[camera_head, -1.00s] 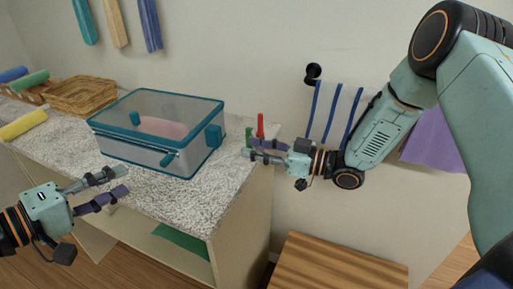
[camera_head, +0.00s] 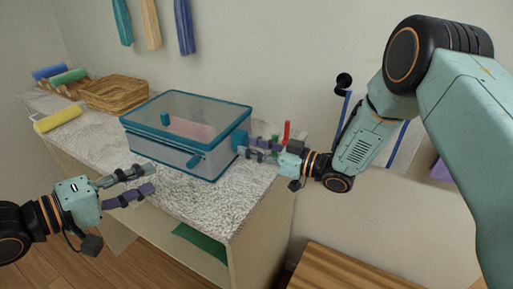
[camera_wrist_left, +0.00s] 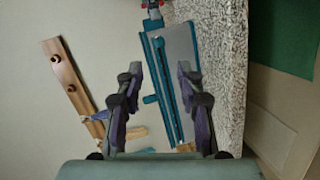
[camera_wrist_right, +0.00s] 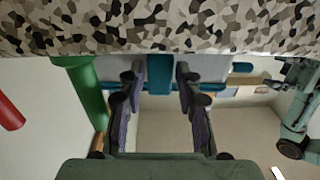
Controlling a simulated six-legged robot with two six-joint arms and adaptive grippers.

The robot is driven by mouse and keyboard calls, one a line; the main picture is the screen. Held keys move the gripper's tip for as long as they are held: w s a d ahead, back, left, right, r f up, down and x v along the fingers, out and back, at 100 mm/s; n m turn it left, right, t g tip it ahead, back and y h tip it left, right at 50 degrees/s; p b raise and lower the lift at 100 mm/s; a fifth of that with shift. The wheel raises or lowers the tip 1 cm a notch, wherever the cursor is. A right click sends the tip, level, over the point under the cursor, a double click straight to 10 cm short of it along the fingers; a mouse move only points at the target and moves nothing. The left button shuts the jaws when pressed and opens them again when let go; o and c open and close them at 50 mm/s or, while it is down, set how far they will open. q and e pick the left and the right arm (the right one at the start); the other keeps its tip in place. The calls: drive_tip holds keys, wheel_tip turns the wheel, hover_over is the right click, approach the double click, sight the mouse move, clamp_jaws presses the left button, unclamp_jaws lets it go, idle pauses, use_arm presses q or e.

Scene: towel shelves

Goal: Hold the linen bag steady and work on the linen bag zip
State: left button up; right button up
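The linen bag (camera_head: 197,170) is a clear box with teal edges, standing closed on the speckled counter, with something pink inside. A small teal tab (camera_head: 165,118) shows on it, and a larger teal block (camera_head: 240,142) is on its right end. My left gripper (camera_head: 150,180) is open and empty in front of the bag, apart from it; the bag also shows in the left wrist view (camera_wrist_left: 183,65). My right gripper (camera_head: 249,148) is open at the bag's right end, close to the teal block. In the right wrist view, teal (camera_wrist_right: 158,75) shows between its fingers; contact is unclear.
The counter (camera_head: 230,205) has a wicker basket (camera_head: 113,93) and coloured rolls at the left. A red upright piece (camera_head: 287,132) and a green one stand near my right gripper. Towels hang on the wall. A wooden slatted top (camera_head: 345,272) is at lower right.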

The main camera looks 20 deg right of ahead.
drive_tip(key=shift+c, duration=0.3)
clamp_jaws()
